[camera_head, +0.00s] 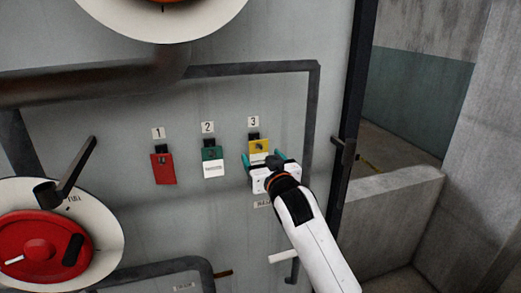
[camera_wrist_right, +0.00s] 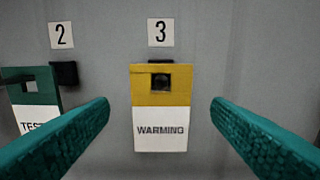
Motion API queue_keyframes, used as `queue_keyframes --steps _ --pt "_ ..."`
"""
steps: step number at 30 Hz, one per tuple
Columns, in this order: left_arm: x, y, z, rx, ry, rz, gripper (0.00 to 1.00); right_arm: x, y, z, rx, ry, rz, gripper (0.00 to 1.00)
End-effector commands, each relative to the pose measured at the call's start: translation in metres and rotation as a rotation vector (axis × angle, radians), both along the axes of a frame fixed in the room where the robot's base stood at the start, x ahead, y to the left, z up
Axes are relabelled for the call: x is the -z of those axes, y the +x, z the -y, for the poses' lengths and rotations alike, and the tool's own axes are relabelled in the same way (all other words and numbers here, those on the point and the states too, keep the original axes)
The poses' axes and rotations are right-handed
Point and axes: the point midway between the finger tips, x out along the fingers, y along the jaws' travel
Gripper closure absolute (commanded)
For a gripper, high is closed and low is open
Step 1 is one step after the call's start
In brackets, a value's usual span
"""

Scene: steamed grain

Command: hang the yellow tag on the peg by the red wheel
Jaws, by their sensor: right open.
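The yellow tag (camera_head: 258,147) with a white lower half reading "WARMING" hangs on the dark peg under label 3. It also shows in the middle of the right wrist view (camera_wrist_right: 160,92), with the square end of the peg (camera_wrist_right: 160,81) in its hole. My right gripper (camera_head: 264,160) is open, its two green fingers spread either side of the tag, not touching it in the right wrist view. The red wheel (camera_head: 38,249) sits on a white round plate at the lower left. I cannot pick out a bare peg by it with certainty. My left gripper is not in view.
A red tag (camera_head: 163,168) hangs under label 1 and a green-and-white tag (camera_head: 213,161) under label 2. A dark lever (camera_head: 76,172) sticks out above the red wheel. A thick pipe (camera_head: 90,84) crosses the upper left. A concrete opening lies to the right.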

Motion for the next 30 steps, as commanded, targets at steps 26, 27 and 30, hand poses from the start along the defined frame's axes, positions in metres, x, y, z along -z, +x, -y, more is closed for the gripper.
queue_keyframes --steps 26,27,30 --pt "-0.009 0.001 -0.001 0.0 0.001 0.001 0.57 0.001 0.024 -0.008 0.0 0.0 0.0 0.75" --pt "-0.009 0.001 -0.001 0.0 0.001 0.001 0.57 0.001 0.024 -0.007 0.0 0.0 0.0 0.5" --pt "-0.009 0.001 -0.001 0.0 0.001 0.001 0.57 0.001 0.024 -0.007 0.0 0.0 0.0 0.34"
